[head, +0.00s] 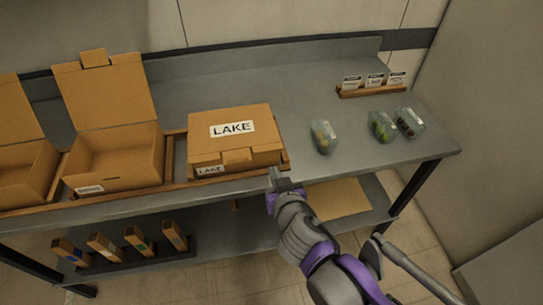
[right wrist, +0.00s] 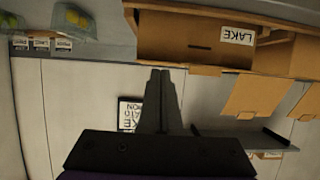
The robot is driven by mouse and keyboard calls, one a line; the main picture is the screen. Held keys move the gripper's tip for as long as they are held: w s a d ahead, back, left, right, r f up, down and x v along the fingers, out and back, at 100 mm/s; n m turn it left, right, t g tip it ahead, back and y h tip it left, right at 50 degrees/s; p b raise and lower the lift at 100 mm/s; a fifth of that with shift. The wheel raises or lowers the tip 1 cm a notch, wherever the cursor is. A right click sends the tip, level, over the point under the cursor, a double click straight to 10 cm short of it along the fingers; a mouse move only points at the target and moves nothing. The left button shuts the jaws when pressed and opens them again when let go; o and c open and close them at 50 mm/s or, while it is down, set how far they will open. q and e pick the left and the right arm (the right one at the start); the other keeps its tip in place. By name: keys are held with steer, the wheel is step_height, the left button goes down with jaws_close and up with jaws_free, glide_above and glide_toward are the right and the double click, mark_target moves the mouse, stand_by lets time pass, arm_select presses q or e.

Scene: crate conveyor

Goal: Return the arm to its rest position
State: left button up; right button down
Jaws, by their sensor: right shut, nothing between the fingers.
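My right arm reaches up from the bottom right in the head view. Its gripper (head: 275,178) is shut and empty, with its tips by the lower right front of the closed LAKE box (head: 240,160). In the right wrist view the fingertips (right wrist: 160,73) are together, just beside the edge of the cardboard box (right wrist: 175,38) with its LAKE label. I cannot tell whether the tips touch the box or its rail. My left gripper is not in view.
Two open boxes (head: 112,165) (head: 22,178) stand left of the LAKE box on the grey table (head: 280,85). Three clear containers (head: 322,137) (head: 381,126) (head: 409,121) stand at the right, with a card holder (head: 374,89) behind them. Several narrow boxes (head: 105,246) stand on the lower shelf.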

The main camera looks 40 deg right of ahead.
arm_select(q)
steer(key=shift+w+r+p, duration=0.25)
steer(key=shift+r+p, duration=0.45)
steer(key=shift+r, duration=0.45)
arm_select(e)
steer(key=shift+s+a+f, duration=0.15)
steer(key=shift+s+a, duration=0.1)
steer(key=shift+s, duration=0.2)
steer(key=shift+s+a+f, duration=0.15)
steer(key=shift+s+a, duration=0.05)
steer(key=shift+s, duration=0.2)
steer(key=shift+s, duration=0.1)
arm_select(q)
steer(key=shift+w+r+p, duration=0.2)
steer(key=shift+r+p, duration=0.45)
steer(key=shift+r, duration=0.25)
arm_select(e)
steer(key=s+a+f+n+g+y, duration=0.3)
steer(key=a+f+n+g+y, duration=0.2)
steer(key=a, duration=0.6)
steer(key=shift+a+f+n+g+y, duration=0.15)
steer(key=shift+f+n+g+y, duration=0.15)
steer(key=shift+f+g+y, duration=0.5)
steer(key=shift+f, duration=0.1)
